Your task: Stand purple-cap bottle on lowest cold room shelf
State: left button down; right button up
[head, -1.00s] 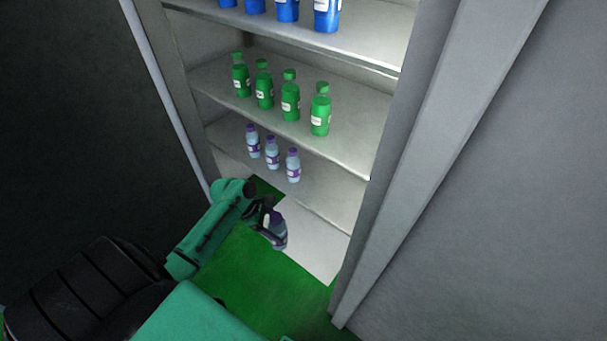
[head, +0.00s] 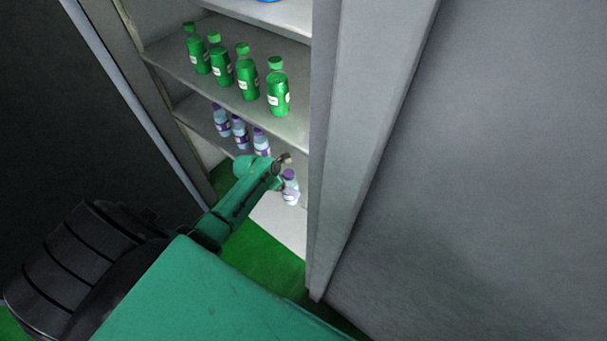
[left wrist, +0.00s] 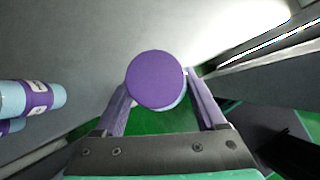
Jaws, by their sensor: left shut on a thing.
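A clear bottle with a purple cap (head: 290,187) is held by my left gripper (head: 285,179) at the front of the cold room shelving. In the left wrist view its purple cap (left wrist: 155,79) sits between the two fingers of the left gripper (left wrist: 160,105), which is shut on it. Several purple-cap bottles (head: 240,133) stand in a row on the lowest shelf with bottles on it (head: 196,112), left of the held one. Two of them show in the left wrist view (left wrist: 40,97). My left forearm hides part of that shelf. My right gripper is not in view.
Green bottles (head: 247,78) stand on the shelf above. A grey door frame post (head: 340,130) rises close to the right of the held bottle. A dark panel is at left. A pale floor strip (head: 280,222) and green floor (head: 250,258) lie below.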

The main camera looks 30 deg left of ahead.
pick_arm(q)
jog(key=w+d+b, duration=0.1)
jog(key=w+d, duration=0.2)
jog(key=w, duration=0.2)
jog(key=shift+w+f, duration=0.25)
jog(key=shift+f, duration=0.15)
grip_release()
jog(key=shift+d, duration=0.1)
jog(key=shift+r, duration=0.1)
